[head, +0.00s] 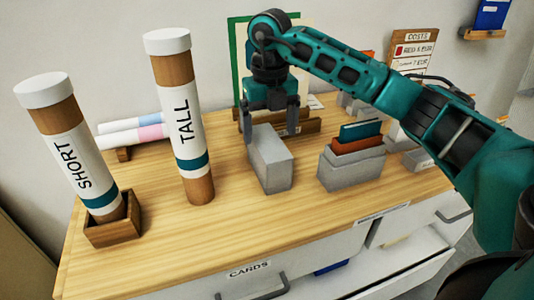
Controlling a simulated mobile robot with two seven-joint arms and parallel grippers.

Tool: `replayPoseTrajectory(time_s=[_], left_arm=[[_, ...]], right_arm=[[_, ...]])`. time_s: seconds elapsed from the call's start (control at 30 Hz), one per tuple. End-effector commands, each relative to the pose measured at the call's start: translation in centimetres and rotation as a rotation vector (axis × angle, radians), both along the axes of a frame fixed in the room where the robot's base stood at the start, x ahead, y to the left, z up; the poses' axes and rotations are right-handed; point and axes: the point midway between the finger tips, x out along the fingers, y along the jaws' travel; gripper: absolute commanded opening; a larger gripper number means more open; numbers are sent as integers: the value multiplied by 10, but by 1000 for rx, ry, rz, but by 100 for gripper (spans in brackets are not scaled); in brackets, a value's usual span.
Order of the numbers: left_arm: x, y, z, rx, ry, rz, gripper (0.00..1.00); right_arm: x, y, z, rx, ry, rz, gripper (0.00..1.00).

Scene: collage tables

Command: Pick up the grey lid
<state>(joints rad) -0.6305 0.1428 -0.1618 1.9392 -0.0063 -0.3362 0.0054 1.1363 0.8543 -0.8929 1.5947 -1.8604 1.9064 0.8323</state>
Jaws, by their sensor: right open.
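The grey lid (270,165) looks like a plain grey box-shaped piece standing on the wooden table, left of an open grey card box (350,172). My right gripper (270,129) points down over the lid's upper back part. Its fingers are open, one on each side of the lid; I cannot tell whether they touch it. My left gripper is not in view.
A tall tube marked TALL (182,115) stands left of the lid. A tube marked SHORT (68,150) stands in a wooden holder (112,232) at far left. Paper rolls (130,132) lie behind. The wooden tabletop (235,225) is clear in front.

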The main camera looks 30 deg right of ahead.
Motion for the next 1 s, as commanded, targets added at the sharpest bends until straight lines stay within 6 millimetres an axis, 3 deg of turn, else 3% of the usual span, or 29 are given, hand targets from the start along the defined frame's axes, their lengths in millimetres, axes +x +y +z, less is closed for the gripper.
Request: replayPoseTrajectory(time_s=[0.23,0.5,0.83,1.0], left_arm=[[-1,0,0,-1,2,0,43],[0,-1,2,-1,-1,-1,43],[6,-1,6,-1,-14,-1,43],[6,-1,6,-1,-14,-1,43]], right_arm=[[0,1,-21,0,2,1,92],[1,3,-60,1,2,1,92],[1,3,-66,1,-1,2,92],[1,3,-66,1,0,2,75]])
